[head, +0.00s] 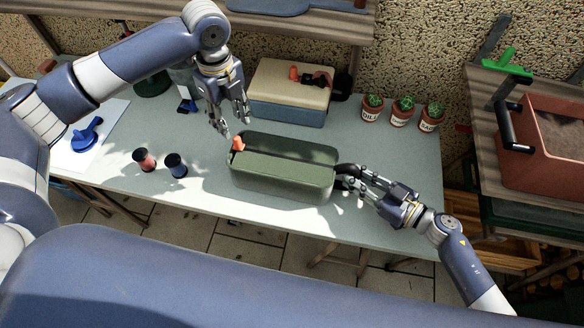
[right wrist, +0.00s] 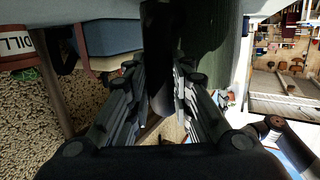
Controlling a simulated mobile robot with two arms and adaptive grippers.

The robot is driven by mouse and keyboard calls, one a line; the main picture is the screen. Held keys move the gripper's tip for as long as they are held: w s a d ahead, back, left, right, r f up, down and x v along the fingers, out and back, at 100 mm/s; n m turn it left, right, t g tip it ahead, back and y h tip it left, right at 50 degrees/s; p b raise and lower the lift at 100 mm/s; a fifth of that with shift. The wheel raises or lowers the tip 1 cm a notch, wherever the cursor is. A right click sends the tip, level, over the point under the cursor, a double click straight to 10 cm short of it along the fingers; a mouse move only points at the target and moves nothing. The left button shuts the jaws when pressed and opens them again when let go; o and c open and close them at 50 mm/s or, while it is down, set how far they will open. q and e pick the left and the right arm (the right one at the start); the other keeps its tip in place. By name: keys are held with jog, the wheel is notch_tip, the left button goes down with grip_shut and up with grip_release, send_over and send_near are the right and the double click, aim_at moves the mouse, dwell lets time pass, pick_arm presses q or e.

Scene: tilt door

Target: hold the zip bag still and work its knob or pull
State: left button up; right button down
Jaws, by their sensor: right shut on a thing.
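The zip bag (head: 285,185) is a green box-shaped bag on the table, with part of its top showing a darker recess. Its orange pull (head: 238,144) stands at the top left end. My left gripper (head: 235,126) is open and empty, just above and left of the pull, not visibly touching it. My right gripper (head: 352,178) is shut on the bag's black handle (right wrist: 160,60) at its right end. The bag's green side (right wrist: 208,35) shows beside the handle in the right wrist view. The fingertips' exact contact on the handle is partly hidden.
A cream and blue box (head: 290,90) with an orange-and-black latch stands behind the bag. Potted cacti (head: 402,110) line the back right. Red (head: 145,160) and blue (head: 176,165) spools stand left of the bag. The table (head: 400,155) is clear at right.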

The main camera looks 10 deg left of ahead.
pick_arm(q)
notch_tip(320, 180, up, 11)
jog(key=shift+r, duration=0.2)
pick_arm(e)
jog(key=shift+f, duration=0.15)
jog(key=c, duration=1.1)
grip_release()
jog(key=o, duration=0.5)
jog(key=shift+o, duration=0.2)
